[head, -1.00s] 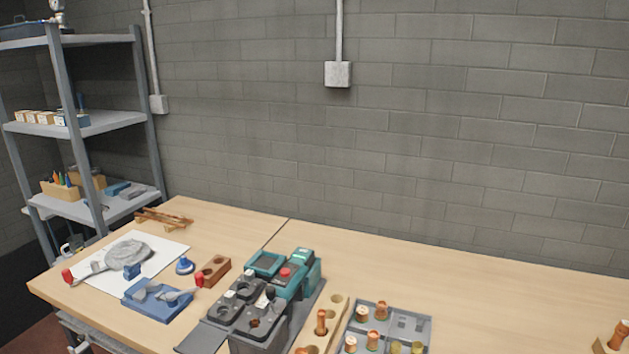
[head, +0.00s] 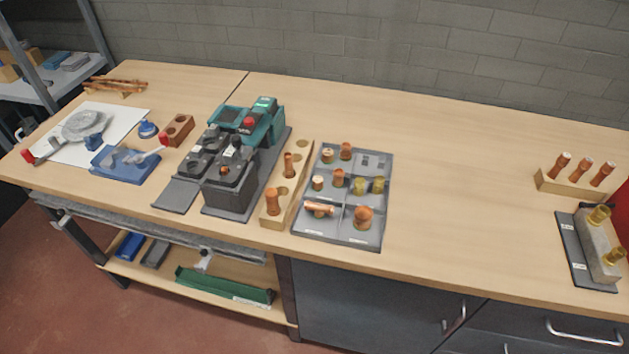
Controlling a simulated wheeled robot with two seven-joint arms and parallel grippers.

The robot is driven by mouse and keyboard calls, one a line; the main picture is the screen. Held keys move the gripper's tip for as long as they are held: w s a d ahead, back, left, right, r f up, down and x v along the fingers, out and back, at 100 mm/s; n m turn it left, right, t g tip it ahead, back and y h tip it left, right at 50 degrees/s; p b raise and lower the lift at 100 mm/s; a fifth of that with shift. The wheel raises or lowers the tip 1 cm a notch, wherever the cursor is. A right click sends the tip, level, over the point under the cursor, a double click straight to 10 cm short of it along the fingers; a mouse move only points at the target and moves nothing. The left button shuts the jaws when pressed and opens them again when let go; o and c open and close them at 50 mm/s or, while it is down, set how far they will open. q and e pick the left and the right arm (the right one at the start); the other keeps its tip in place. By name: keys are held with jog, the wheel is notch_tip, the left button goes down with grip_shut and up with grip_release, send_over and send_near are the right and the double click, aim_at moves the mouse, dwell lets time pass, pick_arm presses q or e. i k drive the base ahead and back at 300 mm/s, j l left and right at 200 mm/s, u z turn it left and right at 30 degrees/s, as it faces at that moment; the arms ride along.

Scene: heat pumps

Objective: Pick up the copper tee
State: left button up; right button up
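A grey compartment tray (head: 378,238) on the workbench holds several copper and brass fittings. In its front left compartment lies a copper piece shaped like a short horizontal tube (head: 319,209), which looks like the copper tee, though it is too small to be sure. A rounder copper fitting (head: 363,216) sits in the front right compartment. Upright copper fittings and brass-coloured pieces (head: 369,185) stand in the compartments behind. Neither of my grippers shows in the head view.
A wooden holder (head: 279,213) with copper pieces stands just left of the tray. Left of that is a teal and dark grey machine (head: 235,160). At far right are a wooden rack (head: 570,188) and a block with brass fittings (head: 592,245).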

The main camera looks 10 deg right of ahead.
aim_at(320, 210)
jog(key=u, duration=1.65)
jog(key=k+l, duration=0.95)
jog(key=k+l+u, duration=0.05)
